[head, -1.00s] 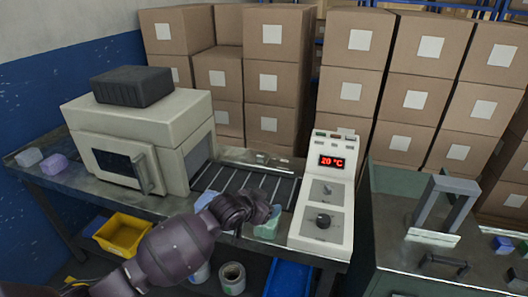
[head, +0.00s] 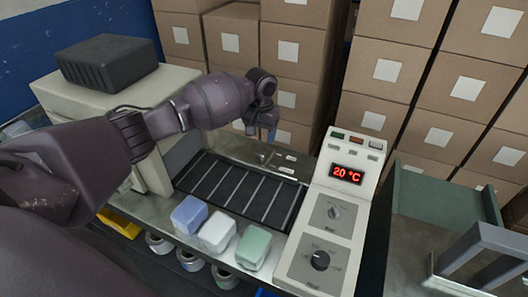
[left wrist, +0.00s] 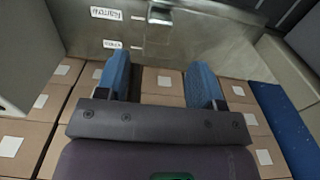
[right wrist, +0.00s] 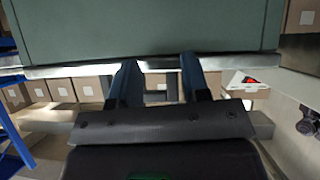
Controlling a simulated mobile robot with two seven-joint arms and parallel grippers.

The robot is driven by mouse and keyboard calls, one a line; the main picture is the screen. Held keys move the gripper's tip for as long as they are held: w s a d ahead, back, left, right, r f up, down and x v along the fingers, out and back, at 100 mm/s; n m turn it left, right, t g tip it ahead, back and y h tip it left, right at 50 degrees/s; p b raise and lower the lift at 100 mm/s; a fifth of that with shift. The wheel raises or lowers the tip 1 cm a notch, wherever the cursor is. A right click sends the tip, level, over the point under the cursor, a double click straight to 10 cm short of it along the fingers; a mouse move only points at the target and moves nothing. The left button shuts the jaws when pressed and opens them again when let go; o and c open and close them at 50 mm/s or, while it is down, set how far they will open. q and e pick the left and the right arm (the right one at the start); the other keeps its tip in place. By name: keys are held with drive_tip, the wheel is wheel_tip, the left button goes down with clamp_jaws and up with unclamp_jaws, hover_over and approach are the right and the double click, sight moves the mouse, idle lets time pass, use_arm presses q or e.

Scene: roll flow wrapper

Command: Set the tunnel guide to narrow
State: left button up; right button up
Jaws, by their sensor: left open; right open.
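A small metal tab (head: 264,157), which looks like the tunnel guide's handle, sits on the metal strip behind the conveyor (head: 240,191). In the left wrist view the tab (left wrist: 160,14) is at the top, beside two white labels (left wrist: 107,14) that appear upside down and are hard to read. My left gripper (head: 268,128) is above and behind that strip, pointing down. In its wrist view the blue fingers (left wrist: 160,72) are apart, with nothing between them and the tab beyond. My right gripper (right wrist: 160,78) is open and empty; it is outside the head view.
The control box (head: 330,215) showing 20 °C stands right of the conveyor. The cream tunnel machine (head: 110,95) is on the left, with a dark block on top. Blue, white and green blocks (head: 216,231) sit along the front edge. A green cabinet edge (right wrist: 150,30) is close to my right gripper.

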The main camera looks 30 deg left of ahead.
sight(261, 151)
use_arm(q)
wheel_tip(261, 151, down, 8)
drive_tip(key=shift+f+b, duration=0.2)
drive_tip(key=shift+b, duration=0.45)
drive_tip(key=shift+f, duration=0.6)
